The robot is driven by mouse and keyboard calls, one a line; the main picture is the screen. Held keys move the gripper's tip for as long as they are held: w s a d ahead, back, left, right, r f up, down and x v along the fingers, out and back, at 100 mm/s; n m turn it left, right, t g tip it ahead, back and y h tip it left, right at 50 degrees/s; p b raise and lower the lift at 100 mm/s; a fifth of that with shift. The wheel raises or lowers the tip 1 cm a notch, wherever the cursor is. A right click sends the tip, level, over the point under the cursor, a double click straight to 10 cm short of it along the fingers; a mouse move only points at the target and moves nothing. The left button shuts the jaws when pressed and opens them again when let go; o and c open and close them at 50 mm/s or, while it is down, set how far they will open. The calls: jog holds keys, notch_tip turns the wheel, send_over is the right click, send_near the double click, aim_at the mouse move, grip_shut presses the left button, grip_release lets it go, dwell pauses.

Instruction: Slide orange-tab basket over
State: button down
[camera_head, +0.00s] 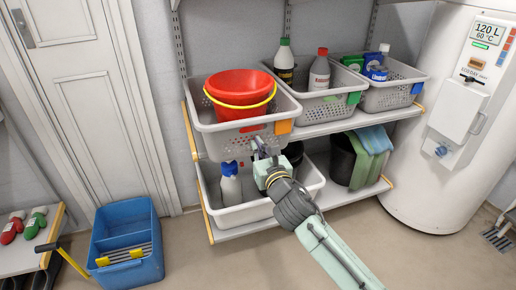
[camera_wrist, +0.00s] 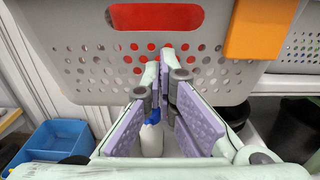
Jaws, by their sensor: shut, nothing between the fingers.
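The orange-tab basket (camera_head: 220,143) is a light grey perforated basket at the left end of the upper shelf. Its orange tab (camera_head: 283,127) is on the right of its front wall. A red bucket (camera_head: 240,86) with a yellow band sits in it. In the wrist view the basket's front wall (camera_wrist: 215,86) fills the top, with its handle slot and the orange tab (camera_wrist: 260,28). My gripper (camera_head: 264,148) is at the lower part of this front wall, left of and below the tab. Its fingers (camera_wrist: 166,68) are shut and empty; I cannot tell whether they touch the wall.
A green-tab basket (camera_head: 320,108) and a blue-tab basket (camera_head: 395,95) holding bottles stand to the right on the upper shelf. A white tub (camera_head: 240,215) with a blue-capped bottle (camera_head: 230,185) is below. A blue bucket (camera_head: 127,240) stands on the floor, a boiler (camera_head: 440,150) at right.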

jog(key=b+x, duration=0.1)
jog(key=x, duration=0.4)
jog(key=shift+w+a+f+b, duration=0.15)
jog(key=shift+w+a+b, duration=0.05)
jog(key=shift+w+b, duration=0.15)
jog(key=shift+w+a, duration=0.1)
jog(key=shift+w, duration=0.3)
jog(key=shift+s, duration=0.1)
